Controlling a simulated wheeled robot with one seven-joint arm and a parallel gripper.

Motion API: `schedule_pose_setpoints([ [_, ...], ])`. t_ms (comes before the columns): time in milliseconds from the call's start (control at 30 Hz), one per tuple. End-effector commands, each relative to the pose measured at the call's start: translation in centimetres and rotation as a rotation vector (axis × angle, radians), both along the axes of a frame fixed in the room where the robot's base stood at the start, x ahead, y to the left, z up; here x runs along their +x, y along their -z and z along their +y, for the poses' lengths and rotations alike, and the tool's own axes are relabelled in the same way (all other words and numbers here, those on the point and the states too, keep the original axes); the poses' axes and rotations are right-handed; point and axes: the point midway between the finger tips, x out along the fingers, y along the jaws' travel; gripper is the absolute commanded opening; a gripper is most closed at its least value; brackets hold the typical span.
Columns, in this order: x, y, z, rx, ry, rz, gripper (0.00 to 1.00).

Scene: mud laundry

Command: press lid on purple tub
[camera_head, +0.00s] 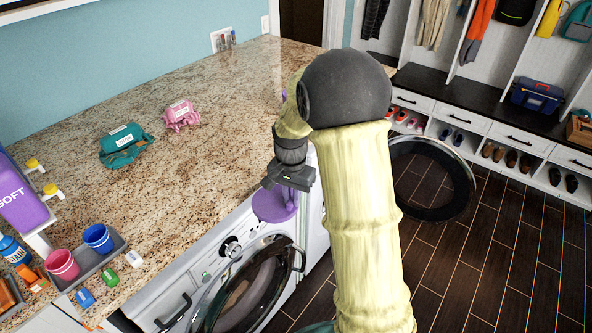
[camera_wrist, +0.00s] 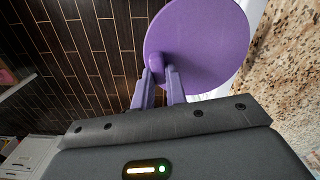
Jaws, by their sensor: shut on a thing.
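A round purple lid (camera_head: 272,205) is in my gripper (camera_head: 288,200), out past the counter's front edge in front of the washers. In the wrist view the lid (camera_wrist: 205,45) is a flat disc, with a small knob (camera_wrist: 157,62) by the two fingertips of my gripper (camera_wrist: 160,76). My gripper is shut on the lid at its knob, and the disc stands clear of the counter. A sliver of something purple (camera_head: 284,95) shows beside my arm on the far part of the counter. It may be the purple tub; my arm hides the rest.
The granite counter (camera_head: 215,110) holds a teal bundle (camera_head: 125,145), a pink bundle (camera_head: 182,115), and a tray with cups (camera_head: 98,238) at near left. Two open round washer doors (camera_head: 245,295) stand below. Its middle is clear. A shoe bench (camera_head: 480,105) is at right.

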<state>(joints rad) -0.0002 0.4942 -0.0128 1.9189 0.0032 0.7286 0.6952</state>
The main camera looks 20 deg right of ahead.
Motion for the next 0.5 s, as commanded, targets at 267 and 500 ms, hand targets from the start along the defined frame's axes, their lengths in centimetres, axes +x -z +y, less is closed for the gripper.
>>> schedule_pose_setpoints([
  [267,0.4,5.4,0.1,-0.001,-0.140,0.005,0.00],
  [500,0.3,11.8,0.2,0.000,-0.314,0.009,0.00],
])
